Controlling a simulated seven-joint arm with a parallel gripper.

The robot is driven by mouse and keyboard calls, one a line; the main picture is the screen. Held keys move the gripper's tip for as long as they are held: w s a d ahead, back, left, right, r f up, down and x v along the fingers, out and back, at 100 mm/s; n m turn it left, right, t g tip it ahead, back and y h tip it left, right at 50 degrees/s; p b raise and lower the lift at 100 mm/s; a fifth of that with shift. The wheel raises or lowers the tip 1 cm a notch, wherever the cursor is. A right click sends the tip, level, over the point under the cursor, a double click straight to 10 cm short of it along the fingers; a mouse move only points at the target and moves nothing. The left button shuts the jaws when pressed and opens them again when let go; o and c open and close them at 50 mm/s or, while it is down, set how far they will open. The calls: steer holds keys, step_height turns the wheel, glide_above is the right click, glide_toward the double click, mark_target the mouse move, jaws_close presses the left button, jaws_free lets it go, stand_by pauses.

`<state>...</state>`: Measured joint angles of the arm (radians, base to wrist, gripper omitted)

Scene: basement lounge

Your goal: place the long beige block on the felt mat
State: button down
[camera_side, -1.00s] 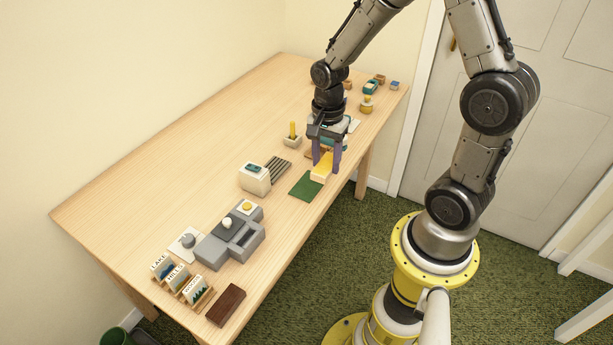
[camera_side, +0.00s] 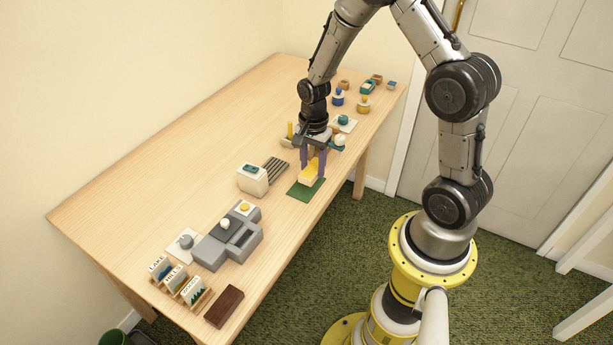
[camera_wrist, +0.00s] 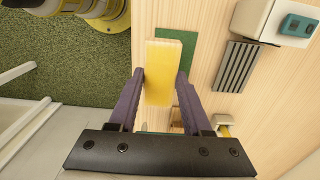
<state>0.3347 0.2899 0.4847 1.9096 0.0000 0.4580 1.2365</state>
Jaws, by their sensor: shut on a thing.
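The long beige block (camera_side: 309,175) looks yellow along part of its surface. It also shows between my fingers in the wrist view (camera_wrist: 162,70). My gripper (camera_side: 313,167) points down and is shut on the block, with a purple finger on each side (camera_wrist: 160,76). The green felt mat (camera_side: 305,192) lies flat near the table's front edge. The block is over the mat in the side view and covers part of it. In the wrist view the mat (camera_wrist: 188,50) shows beside and behind the block. I cannot tell whether the block touches it.
A white box with a teal top (camera_side: 252,180) and a dark ribbed rack (camera_side: 276,168) stand left of the mat. A grey machine (camera_side: 228,240) is farther left. A teal piece on a pale tile (camera_side: 344,122) and several small stamps are at the right end.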

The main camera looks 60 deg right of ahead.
mark_target(306, 169)
steer(key=w+f, duration=0.1)
steer(key=w+d+f, duration=0.1)
steer(key=f, duration=0.1)
steer(key=shift+w+f, duration=0.1)
steer(key=shift+w, duration=0.1)
steer(key=shift+a+f, duration=0.1)
steer(key=shift+f, duration=1.3)
steer(key=shift+f, duration=0.15)
steer(key=shift+c, duration=1.7)
jaws_free()
